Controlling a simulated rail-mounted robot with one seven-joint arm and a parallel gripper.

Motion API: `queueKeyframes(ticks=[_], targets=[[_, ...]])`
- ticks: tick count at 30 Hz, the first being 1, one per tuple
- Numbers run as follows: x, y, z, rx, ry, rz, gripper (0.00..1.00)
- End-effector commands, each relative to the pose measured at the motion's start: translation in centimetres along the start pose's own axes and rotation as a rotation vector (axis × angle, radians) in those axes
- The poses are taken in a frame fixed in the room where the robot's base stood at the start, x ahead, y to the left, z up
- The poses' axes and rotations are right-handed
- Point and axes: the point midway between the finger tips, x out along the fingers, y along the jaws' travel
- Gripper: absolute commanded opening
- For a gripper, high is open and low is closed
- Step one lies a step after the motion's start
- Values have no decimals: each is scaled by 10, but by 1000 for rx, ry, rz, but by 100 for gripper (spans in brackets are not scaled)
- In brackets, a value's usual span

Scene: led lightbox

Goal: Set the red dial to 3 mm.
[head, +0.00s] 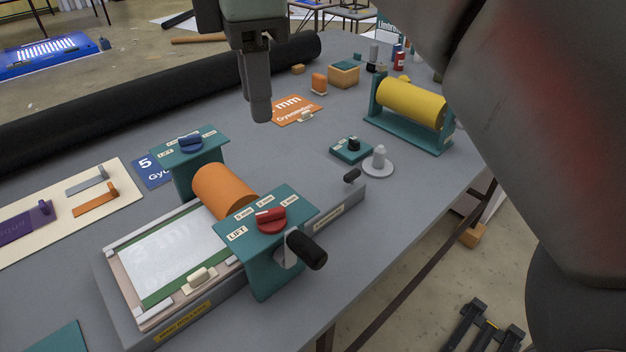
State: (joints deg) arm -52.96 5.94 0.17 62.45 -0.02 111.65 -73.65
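The red dial (271,219) sits on top of the teal near bracket (262,260) of the roller press. Small white labels ring it: LIFT at the left, then several mm marks round the far side, too small to read surely. I cannot tell which mark the dial points to. My gripper (261,111) hangs pointing down above the table, beyond the press and well apart from the red dial. Its fingers overlap in this view, so their opening is hidden. No object shows at the fingertips.
A blue dial (190,144) sits on the far bracket, with the orange roller (224,190) between. A black crank handle (306,251) sticks out right of the red dial. A yellow roller (411,102) stands at the back right. Bare grey table lies beneath my gripper.

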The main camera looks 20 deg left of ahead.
Motion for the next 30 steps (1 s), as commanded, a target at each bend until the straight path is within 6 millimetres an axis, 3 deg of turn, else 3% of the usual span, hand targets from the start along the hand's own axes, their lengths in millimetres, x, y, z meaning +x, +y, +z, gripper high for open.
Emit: queueKeyframes(ticks=[5,24,30], targets=[[17,-1,-2,-14,-1,-3,34],[148,-1,-1,-9,0,-1,34],[168,-1,-1,-9,0,-1,34]])
